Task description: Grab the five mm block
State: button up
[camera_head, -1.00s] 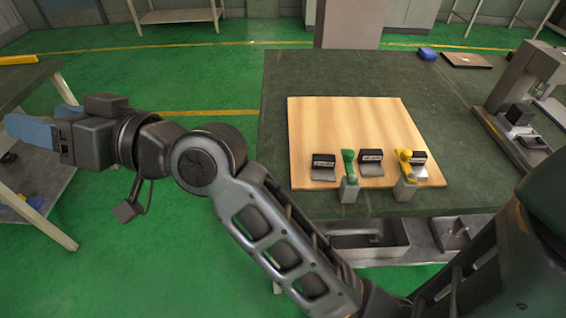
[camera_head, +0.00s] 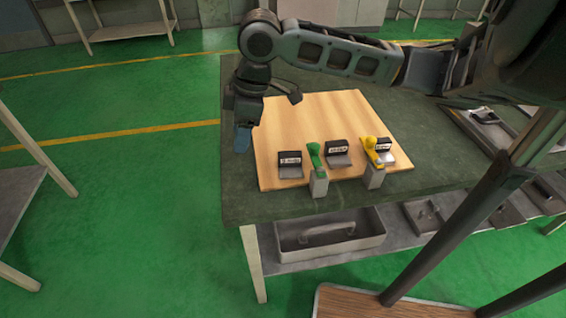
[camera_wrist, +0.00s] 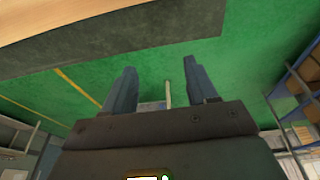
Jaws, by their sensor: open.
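Three small metal holders with black label plates stand on the wooden board: a left one (camera_head: 289,171), a middle one (camera_head: 338,160) and a right one (camera_head: 386,157). The labels are too small to read surely, so I cannot tell which marks the five mm block. A green-topped block (camera_head: 317,181) stands at the front edge between the left and middle holders. A yellow-topped block (camera_head: 374,176) stands in front of the right holder. My gripper (camera_head: 242,138) hangs at the board's left edge, apart from the blocks. In the wrist view my gripper (camera_wrist: 163,88) is open and empty.
The wooden board (camera_head: 300,118) lies on a dark green table (camera_head: 240,190). A shelf below holds a metal tray (camera_head: 330,240). Green floor (camera_head: 130,200) is free to the left. The back of the board is bare.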

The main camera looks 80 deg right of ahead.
aim_at(288, 154)
jog(key=s+d+g, duration=0.1)
jog(key=s, duration=0.2)
jog(key=s+d+f+g, duration=0.1)
jog(key=s+d, duration=0.1)
jog(key=s, duration=0.1)
jog(key=s+d+f, duration=0.1)
jog(key=s, duration=0.1)
jog(key=shift+s+d+m+g+h, duration=0.35)
jog(key=shift+s+m+g+h, duration=0.05)
jog(key=shift+s+d+f, duration=0.1)
jog(key=shift+s+f, duration=0.15)
jog(key=shift+f, duration=0.05)
jog(key=f, duration=0.4)
jog(key=d+f, duration=0.1)
jog(key=f, duration=0.2)
jog(key=shift+f+p, duration=0.1)
jog(key=shift+p, duration=0.2)
grip_shut()
